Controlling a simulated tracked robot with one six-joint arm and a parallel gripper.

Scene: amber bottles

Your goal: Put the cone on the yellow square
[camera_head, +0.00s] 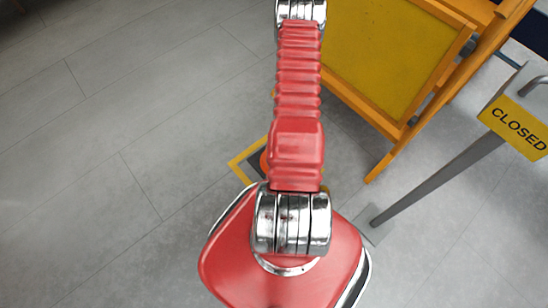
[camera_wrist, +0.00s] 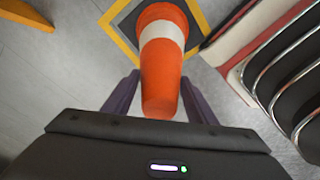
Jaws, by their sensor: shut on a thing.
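The orange cone with a white band (camera_wrist: 161,75) is in the wrist view, between the two purple fingers of my gripper (camera_wrist: 160,84), which is shut on it. Its far end lies over a dark patch inside the yellow square (camera_wrist: 122,38). I cannot tell whether the cone touches the floor or hangs just above it. In the head view, the yellow square (camera_head: 240,163) shows left of my arm. Only a sliver of the orange cone (camera_head: 264,160) shows there; my arm hides the remainder and my gripper.
A yellow board in an orange wooden frame (camera_head: 385,55) stands just right of my arm in the head view. A grey post (camera_head: 440,180) with a yellow "CLOSED" sign (camera_head: 516,126) is farther right. The grey floor (camera_head: 110,130) on the left is clear.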

